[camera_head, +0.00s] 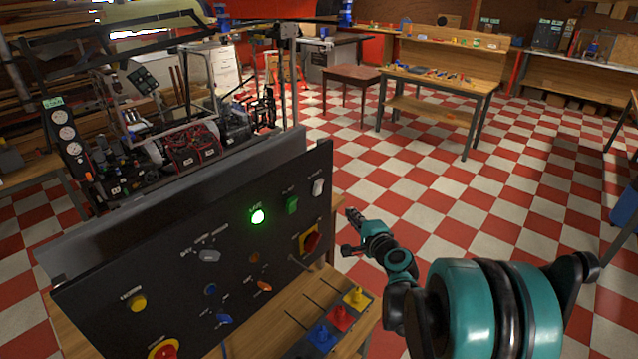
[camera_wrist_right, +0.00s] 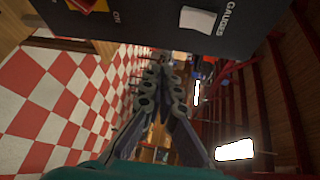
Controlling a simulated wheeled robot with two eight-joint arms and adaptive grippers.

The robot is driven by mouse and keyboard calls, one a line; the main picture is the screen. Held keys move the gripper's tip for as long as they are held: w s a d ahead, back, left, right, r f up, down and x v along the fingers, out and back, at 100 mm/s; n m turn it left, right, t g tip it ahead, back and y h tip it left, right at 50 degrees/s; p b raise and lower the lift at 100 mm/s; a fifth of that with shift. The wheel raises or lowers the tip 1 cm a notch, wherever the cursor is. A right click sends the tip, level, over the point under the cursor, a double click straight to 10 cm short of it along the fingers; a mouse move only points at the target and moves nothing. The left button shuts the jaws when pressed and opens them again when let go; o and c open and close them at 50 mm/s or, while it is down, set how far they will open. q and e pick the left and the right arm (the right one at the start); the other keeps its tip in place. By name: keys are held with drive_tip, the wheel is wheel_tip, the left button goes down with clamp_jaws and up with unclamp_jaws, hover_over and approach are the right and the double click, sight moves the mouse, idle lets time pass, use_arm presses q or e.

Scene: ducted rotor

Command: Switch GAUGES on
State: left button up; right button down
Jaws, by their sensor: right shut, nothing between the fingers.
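The GAUGES switch is a white rocker (camera_head: 318,187) at the top right corner of the black panel (camera_head: 130,250). I cannot tell from the pictures which way the rocker is set. My left gripper is not in view.
A red-and-yellow rotary switch (camera_head: 311,239) is below. Colored levers (camera_head: 340,318) stand on the wooden bench in front. Checkered floor lies open to the right.

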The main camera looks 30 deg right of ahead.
sight(318, 187)
drive_tip(key=w+a+r+p, duration=0.3)
drive_tip(key=w, duration=0.4)
drive_tip(key=shift+w+r, duration=0.25)
drive_tip(key=shift+r, duration=0.1)
drive_tip(key=shift+w+a+r, duration=0.1)
idle(1.3)
drive_tip(key=shift+w+a+r, duration=0.1)
drive_tip(key=shift+w, duration=0.15)
drive_tip(key=shift+w+a+r, duration=0.1)
drive_tip(key=shift+w+r, duration=0.1)
drive_tip(key=shift+w, duration=0.15)
idle(0.7)
idle(0.3)
drive_tip(key=shift+s+d+f+b, duration=0.15)
drive_tip(key=shift+s+f+b, duration=0.05)
drive_tip(key=shift+s, duration=0.2)
drive_tip(key=shift+s+d+f+b, duration=0.15)
drive_tip(key=shift+s, duration=0.2)
